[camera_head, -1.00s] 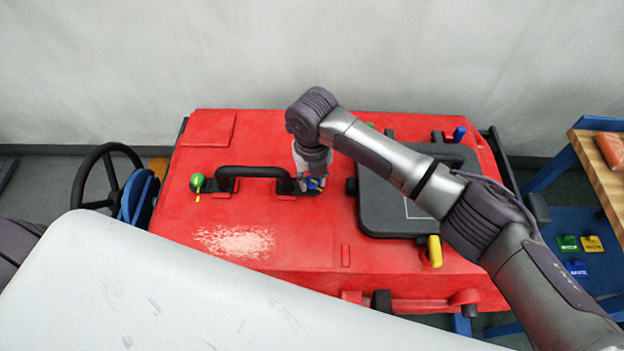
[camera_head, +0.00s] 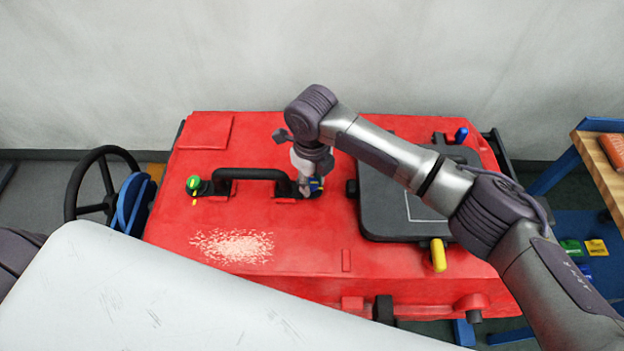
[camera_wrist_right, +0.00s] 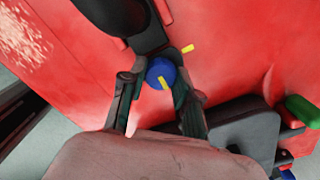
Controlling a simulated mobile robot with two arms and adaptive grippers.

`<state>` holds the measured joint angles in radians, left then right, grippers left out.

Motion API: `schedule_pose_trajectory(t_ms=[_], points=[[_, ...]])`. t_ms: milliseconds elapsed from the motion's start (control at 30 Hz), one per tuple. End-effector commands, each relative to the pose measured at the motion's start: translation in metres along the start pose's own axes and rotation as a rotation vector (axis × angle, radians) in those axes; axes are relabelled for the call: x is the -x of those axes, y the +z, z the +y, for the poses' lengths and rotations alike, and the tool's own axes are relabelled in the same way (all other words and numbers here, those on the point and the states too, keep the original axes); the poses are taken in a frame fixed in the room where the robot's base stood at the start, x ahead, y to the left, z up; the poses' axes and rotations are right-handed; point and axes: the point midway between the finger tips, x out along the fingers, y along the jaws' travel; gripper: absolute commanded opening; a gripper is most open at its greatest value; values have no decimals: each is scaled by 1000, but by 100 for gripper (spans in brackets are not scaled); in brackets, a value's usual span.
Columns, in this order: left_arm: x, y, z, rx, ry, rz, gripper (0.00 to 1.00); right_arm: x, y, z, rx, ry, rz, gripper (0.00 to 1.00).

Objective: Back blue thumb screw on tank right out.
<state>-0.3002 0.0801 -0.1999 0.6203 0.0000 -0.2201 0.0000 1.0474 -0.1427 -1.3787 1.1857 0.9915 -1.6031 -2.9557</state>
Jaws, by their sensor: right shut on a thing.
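The blue thumb screw (camera_head: 317,184) sits at the right end of the black handle (camera_head: 250,174) on the red tank (camera_head: 310,240). In the right wrist view it is a round blue knob (camera_wrist_right: 158,70) with a yellow stripe on its near side. A separate yellow mark (camera_wrist_right: 188,48) lies beside it. My right gripper (camera_head: 311,187) points down over the screw and hides part of it. In the wrist view its two fingers (camera_wrist_right: 163,76) are shut on the knob from both sides. Whether the screw has risen cannot be told. My left gripper is not in view.
A green knob (camera_head: 193,184) sits at the handle's left end. A dark lid (camera_head: 385,215) with a yellow lever (camera_head: 438,254) lies to the right, and a blue peg (camera_head: 461,135) behind it. A black steering wheel (camera_head: 92,190) is at left, a wooden-topped bench (camera_head: 597,160) at right.

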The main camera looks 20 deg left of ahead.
Motion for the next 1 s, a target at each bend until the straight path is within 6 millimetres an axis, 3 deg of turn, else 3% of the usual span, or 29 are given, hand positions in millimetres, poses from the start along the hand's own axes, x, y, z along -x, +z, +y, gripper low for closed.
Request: schedule_pose_trajectory(t_ms=[267, 300, 433, 767, 1000], points=[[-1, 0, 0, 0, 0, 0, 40, -4, -2, 2, 0, 5, 7, 0], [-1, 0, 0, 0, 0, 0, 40, -4, -2, 2, 0, 5, 7, 37], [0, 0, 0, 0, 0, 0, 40, -3, -1, 1, -1, 3, 5, 57], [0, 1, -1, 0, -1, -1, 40, 1, 0, 0, -1, 1, 1, 57], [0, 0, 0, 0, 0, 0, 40, 36, 1, 0, 1, 0, -3, 57]])
